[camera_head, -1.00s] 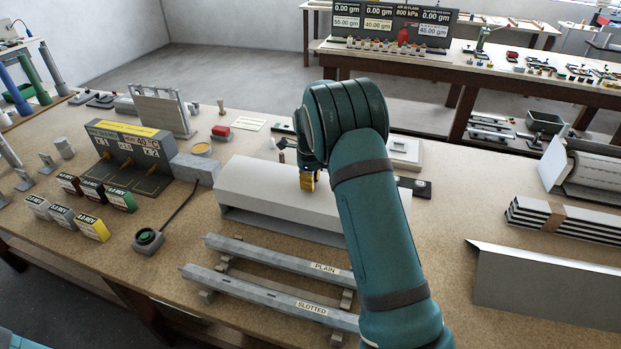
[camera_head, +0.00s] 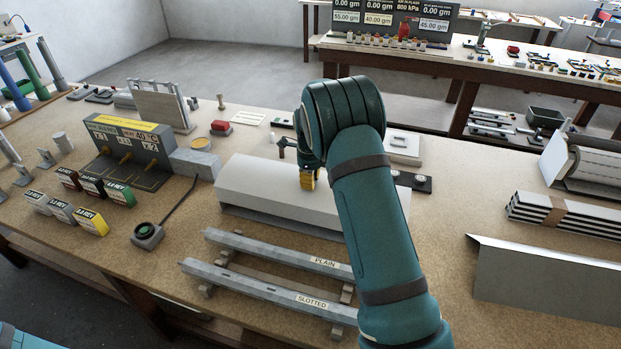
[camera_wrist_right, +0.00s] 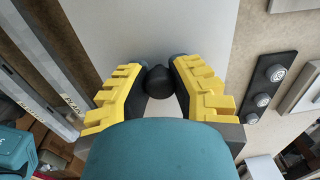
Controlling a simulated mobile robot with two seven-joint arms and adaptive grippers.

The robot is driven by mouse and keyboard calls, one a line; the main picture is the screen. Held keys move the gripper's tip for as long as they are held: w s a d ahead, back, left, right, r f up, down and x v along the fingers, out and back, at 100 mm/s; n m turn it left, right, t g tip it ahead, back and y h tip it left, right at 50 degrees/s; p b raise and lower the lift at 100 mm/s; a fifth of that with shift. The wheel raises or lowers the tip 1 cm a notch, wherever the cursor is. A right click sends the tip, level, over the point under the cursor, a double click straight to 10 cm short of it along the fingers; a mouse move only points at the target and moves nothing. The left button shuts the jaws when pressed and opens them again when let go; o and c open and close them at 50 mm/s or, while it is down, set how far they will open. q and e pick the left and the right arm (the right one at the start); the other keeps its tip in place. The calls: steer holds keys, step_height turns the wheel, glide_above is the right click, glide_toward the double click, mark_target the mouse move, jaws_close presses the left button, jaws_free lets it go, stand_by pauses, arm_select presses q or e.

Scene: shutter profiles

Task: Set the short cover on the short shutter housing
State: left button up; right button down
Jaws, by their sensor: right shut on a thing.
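The short cover (camera_head: 255,183), a pale grey folded profile, lies lengthwise across the middle of the bench in the head view. My right gripper (camera_head: 307,181) is over its top. In the right wrist view, the yellow-padded fingers close around a dark round knob (camera_wrist_right: 157,80) on the cover's pale top (camera_wrist_right: 150,30). The short shutter housing is mostly hidden under the cover; only a narrow shaded strip shows below its front edge. I cannot tell whether the cover rests fully on it. My arm hides the cover's right part. My left gripper is out of view.
Two rails marked PLAIN (camera_head: 275,250) and SLOTTED (camera_head: 255,287) lie in front of the cover. A grey block (camera_head: 194,163) stands close to its left end. A dark strip with round knobs (camera_head: 412,182) lies behind right. A larger grey profile (camera_head: 545,285) is at the right.

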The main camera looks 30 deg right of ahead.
steer(key=shift+f, duration=0.15)
steer(key=c, duration=0.9)
jaws_free()
steer(key=shift+o, duration=0.2)
step_height(320, 180, up, 12)
steer(key=shift+s+a, duration=0.2)
steer(key=shift+s, duration=0.05)
